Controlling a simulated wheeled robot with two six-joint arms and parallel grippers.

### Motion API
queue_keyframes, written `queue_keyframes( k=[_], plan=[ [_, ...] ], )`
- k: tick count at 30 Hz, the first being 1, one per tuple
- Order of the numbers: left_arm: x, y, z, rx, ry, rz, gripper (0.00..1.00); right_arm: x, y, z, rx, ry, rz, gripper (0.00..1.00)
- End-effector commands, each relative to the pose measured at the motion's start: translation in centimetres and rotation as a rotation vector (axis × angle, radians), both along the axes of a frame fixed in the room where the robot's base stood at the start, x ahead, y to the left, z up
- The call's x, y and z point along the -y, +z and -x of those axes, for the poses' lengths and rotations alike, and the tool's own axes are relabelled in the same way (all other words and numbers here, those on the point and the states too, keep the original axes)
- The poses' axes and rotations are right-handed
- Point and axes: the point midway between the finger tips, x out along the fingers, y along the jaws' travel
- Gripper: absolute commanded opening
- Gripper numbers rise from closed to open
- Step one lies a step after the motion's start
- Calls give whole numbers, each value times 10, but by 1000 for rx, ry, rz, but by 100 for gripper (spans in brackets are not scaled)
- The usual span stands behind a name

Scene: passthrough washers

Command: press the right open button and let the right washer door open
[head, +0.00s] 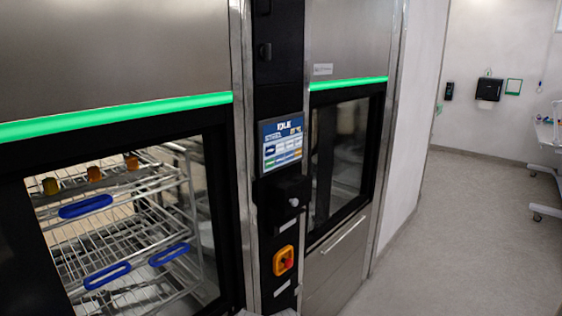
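The right washer door (341,165) is a dark-framed glass window under a green light strip, and it looks shut. Left of it, a black control column (279,60) carries a lit touchscreen (281,142) that reads "IDLE" with small coloured fields. I cannot tell which of them is the right open button. Below the screen is a black box with a small pale round knob (294,202). Lower down is a red and yellow rotary switch (283,260). Neither of my grippers shows in the head view.
The left washer (225,215) stands close at left; a wire rack (95,245) with blue handles shows inside. Grey floor (455,240) is open at right. A white wheeled table (546,135) stands at the far right edge. A dispenser (489,89) hangs on the back wall.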

Motion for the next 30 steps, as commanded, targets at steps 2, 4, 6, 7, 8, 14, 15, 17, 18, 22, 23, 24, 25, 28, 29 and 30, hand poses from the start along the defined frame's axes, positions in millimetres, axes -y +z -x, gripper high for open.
queue_keyframes(
  k=[2, 4, 6, 7, 8, 14, 15, 17, 18, 22, 23, 24, 25, 28, 29, 30],
  plan=[
    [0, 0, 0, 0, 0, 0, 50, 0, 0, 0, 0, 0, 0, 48],
    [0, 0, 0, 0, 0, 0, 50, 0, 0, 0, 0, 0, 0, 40],
    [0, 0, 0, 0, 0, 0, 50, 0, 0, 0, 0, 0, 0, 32],
    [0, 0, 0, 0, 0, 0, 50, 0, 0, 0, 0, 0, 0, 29],
    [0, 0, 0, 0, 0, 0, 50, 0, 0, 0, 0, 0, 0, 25],
    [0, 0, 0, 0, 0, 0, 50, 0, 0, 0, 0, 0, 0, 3],
    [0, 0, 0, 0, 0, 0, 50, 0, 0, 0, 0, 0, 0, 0],
    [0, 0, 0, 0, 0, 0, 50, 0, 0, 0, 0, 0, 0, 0],
    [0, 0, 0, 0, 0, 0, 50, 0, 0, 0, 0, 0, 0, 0],
    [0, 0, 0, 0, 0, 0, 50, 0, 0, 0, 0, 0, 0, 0],
    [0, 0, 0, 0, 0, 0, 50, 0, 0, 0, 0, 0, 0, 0],
    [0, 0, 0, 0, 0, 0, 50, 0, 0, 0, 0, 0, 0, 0],
    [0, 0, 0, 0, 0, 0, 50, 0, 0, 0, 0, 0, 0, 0],
    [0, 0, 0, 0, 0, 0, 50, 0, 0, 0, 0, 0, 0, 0],
    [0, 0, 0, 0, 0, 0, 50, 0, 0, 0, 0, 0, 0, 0],
    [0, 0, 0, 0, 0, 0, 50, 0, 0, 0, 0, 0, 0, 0]
  ],
)
